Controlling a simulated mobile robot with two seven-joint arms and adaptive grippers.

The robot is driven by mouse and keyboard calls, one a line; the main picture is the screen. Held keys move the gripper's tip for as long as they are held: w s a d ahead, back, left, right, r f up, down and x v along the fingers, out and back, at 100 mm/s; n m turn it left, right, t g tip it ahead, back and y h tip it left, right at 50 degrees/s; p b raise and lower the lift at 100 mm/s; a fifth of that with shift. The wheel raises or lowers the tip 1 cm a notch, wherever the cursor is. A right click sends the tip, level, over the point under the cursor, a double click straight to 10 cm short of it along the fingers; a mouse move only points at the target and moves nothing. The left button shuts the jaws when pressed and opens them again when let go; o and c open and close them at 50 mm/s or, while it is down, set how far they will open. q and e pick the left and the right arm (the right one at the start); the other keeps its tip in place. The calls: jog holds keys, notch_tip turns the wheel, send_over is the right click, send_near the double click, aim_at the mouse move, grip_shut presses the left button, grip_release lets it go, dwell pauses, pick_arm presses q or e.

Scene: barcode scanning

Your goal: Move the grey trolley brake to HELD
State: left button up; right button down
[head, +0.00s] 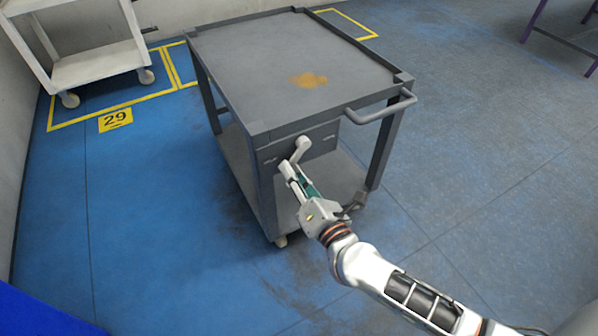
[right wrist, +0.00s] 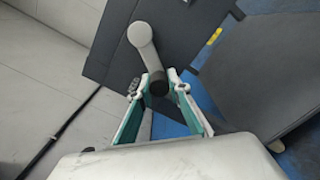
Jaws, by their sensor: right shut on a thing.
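The grey trolley (head: 290,70) stands on the blue floor with its push handle (head: 382,108) at the right. A dark brake plate (head: 318,143) is on its near side, below the top. The pale grey brake lever (head: 302,146) is fixed to this plate; its rounded pivot end also shows in the right wrist view (right wrist: 140,34). My right gripper (head: 293,174) is shut on the lever's free end, with a finger on each side in the right wrist view (right wrist: 165,88). Small markings on the plate are too small to read. My left gripper is out of view.
A white trolley (head: 95,65) stands at the back left near the wall. A yellow floor sign reading 29 (head: 115,119) lies by yellow lines. Purple metal legs (head: 535,20) show at the far right. The floor around the grey trolley is clear.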

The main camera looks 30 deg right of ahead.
jog(key=shift+a+r+m, duration=0.15)
jog(key=shift+a+m, duration=0.35)
jog(key=shift+m, duration=0.6)
jog(key=shift+a+r, duration=0.1)
jog(key=shift+a, duration=0.15)
jog(key=shift+a+r, duration=0.1)
jog(key=c, duration=1.9)
grip_release()
jog(key=shift+a, duration=0.2)
jog(key=shift+d, duration=0.1)
jog(key=shift+d, duration=0.2)
